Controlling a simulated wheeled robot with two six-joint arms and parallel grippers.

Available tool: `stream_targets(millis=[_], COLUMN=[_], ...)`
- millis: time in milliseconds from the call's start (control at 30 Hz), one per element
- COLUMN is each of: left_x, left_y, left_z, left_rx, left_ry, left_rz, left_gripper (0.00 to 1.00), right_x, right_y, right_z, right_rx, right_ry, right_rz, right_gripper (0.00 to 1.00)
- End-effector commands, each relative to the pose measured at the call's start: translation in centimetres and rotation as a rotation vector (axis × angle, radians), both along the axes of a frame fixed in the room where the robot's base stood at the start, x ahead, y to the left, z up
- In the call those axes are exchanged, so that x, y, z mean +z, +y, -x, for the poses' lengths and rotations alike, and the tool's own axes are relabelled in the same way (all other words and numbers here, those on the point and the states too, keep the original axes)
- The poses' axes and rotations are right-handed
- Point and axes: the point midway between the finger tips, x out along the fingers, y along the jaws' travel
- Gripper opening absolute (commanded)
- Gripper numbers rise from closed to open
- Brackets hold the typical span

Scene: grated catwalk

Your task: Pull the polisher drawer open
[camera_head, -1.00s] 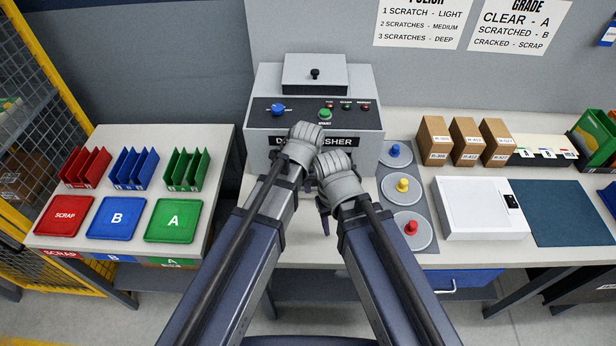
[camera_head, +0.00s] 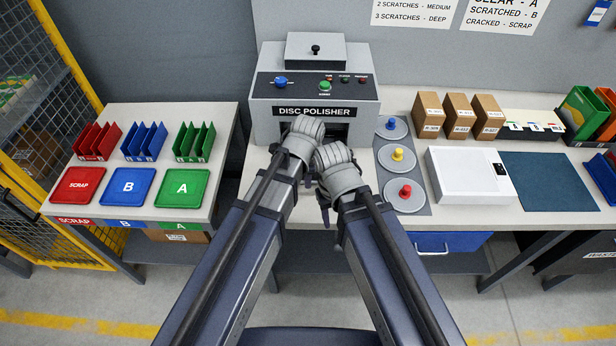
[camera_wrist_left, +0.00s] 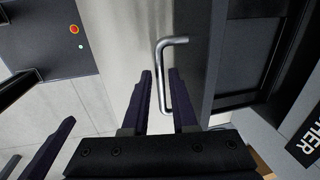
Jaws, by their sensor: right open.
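The grey disc polisher (camera_head: 315,95) stands on the bench. My two wrists cover most of its lower front, and only part of a dark opening (camera_head: 340,130) shows beneath its label. In the left wrist view, a bent silver bar handle (camera_wrist_left: 162,55) stands out from a dark grey front (camera_wrist_left: 215,45). My left gripper (camera_wrist_left: 160,76) is open, with one finger on each side of the handle in the picture; I cannot tell whether either touches it. My right gripper (camera_head: 331,212) is open, lower and just right of the left one.
Discs on a grey mat (camera_head: 408,175) and a white scale (camera_head: 470,175) lie right of the polisher. Red, blue and green trays (camera_head: 181,188) stand on the left table. A blue drawer (camera_head: 450,241) is under the bench. Floor in front is clear.

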Motion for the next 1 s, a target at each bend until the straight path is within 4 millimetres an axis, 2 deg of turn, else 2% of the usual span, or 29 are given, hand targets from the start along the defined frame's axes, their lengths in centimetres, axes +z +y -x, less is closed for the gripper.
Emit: stream_targets(millis=[33,133,167,567,767,1000], left_x=[0.0,0.0,0.0,0.6,2.6,5.8], left_y=[0.0,0.0,0.0,0.0,0.0,0.0], left_z=[0.0,0.0,0.0,0.1,0.4,1.0], left_rx=[0.000,0.000,0.000,0.000,0.000,0.000], left_ry=[0.000,0.000,0.000,0.000,0.000,0.000], left_rz=[0.000,0.000,0.000,0.000,0.000,0.000], left_gripper=[0.33,0.44,0.45,0.45,0.45,0.45], right_x=[0.0,0.0,0.0,0.6,2.5,5.8], right_y=[0.0,0.0,0.0,0.0,0.0,0.0], right_z=[0.0,0.0,0.0,0.0,0.0,0.0], right_rx=[0.000,0.000,0.000,0.000,0.000,0.001], right_ry=[0.000,0.000,0.000,0.000,0.000,0.000], right_rz=[0.000,0.000,0.000,0.000,0.000,0.000], right_gripper=[0.50,0.50,0.50,0.50,0.50,0.50])
